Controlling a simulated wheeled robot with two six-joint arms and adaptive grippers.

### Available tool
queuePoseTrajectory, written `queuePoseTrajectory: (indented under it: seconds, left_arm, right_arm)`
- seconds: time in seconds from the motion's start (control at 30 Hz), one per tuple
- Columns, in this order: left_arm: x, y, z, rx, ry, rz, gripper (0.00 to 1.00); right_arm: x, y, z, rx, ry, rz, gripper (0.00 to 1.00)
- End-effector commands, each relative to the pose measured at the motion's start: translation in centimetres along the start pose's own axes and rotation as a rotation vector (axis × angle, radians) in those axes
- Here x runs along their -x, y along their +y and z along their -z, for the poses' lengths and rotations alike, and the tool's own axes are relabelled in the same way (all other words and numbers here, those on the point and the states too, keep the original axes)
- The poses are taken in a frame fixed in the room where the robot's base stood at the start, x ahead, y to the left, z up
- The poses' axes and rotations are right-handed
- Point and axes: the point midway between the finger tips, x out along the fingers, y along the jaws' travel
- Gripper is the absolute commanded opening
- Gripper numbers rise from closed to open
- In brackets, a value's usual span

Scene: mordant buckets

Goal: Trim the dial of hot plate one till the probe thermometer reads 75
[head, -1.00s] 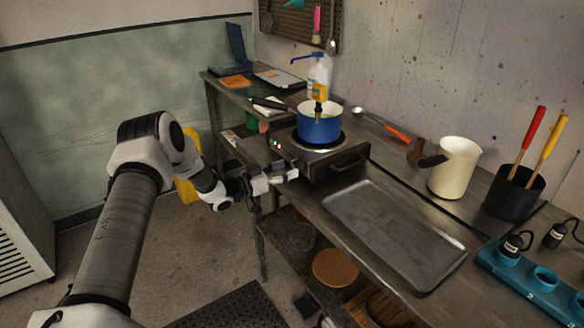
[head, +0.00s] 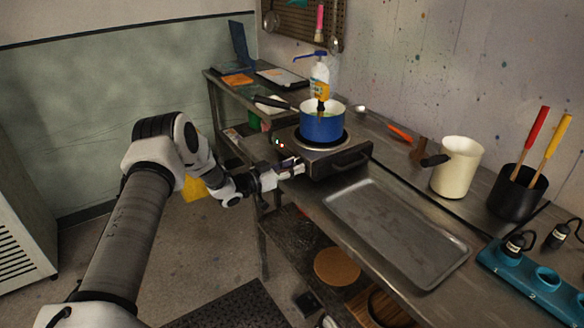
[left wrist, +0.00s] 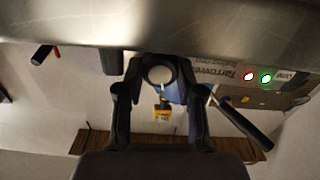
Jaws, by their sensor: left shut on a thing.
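Hot plate one (head: 337,163) stands on the steel bench, with a red and a green light on its front. A blue pot (head: 322,127) sits on its burner. The yellow probe thermometer (head: 322,91) stands up from the pot; its reading is too small to make out. My left gripper (head: 294,168) is at the hot plate's front. In the left wrist view, upside down, its fingers close on the round pale dial (left wrist: 160,75), beside the panel (left wrist: 235,75) with its lights and the label "One". The dial's marks cannot be read. My right gripper is out of view.
An empty metal tray (head: 398,230) lies in front of the hot plate. A cream pitcher (head: 457,168), a black holder (head: 515,196) with red and yellow handles and a blue rack (head: 535,275) stand to the right. A spray bottle (head: 319,72) stands behind the pot.

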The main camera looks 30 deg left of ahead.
Motion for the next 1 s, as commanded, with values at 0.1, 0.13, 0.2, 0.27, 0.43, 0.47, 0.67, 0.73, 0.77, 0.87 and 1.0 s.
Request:
queuePoseTrajectory:
  seconds: [0.1,0.13,0.2,0.27,0.43,0.47,0.67,0.73,0.77,0.87,1.0]
  left_arm:
    - [0.0,0.0,-0.1,-0.054,0.000,0.000,0.03]
    - [0.0,0.0,-0.1,-0.071,0.000,0.000,0.03]
    - [0.0,0.0,-0.1,-0.117,0.000,0.000,0.03]
    - [0.0,0.0,-0.1,-0.160,0.000,0.000,0.03]
    - [0.0,0.0,-0.1,-0.290,0.000,0.000,0.03]
    - [0.0,0.0,-0.1,-0.314,0.000,0.000,0.03]
    - [0.0,0.1,0.0,-0.449,0.001,0.000,0.03]
    - [0.0,0.1,0.0,-0.487,0.001,0.000,0.03]
    - [0.0,0.1,0.0,-0.502,0.001,0.000,0.03]
    - [0.0,0.1,0.0,-0.539,0.001,0.000,0.03]
    - [0.0,0.1,0.0,-0.571,0.001,0.000,0.03]
  right_arm:
    - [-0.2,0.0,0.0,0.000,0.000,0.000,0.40]
    - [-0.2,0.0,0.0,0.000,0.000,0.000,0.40]
    - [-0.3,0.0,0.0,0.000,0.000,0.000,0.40]
    - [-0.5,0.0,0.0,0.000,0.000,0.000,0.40]
    - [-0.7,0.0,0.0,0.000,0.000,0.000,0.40]
    - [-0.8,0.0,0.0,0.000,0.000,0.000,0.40]
    - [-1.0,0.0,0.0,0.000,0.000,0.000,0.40]
    - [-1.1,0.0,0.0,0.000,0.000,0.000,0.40]
    - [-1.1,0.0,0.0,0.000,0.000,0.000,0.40]
    - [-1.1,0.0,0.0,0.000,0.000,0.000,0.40]
    - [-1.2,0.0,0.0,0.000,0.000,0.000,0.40]
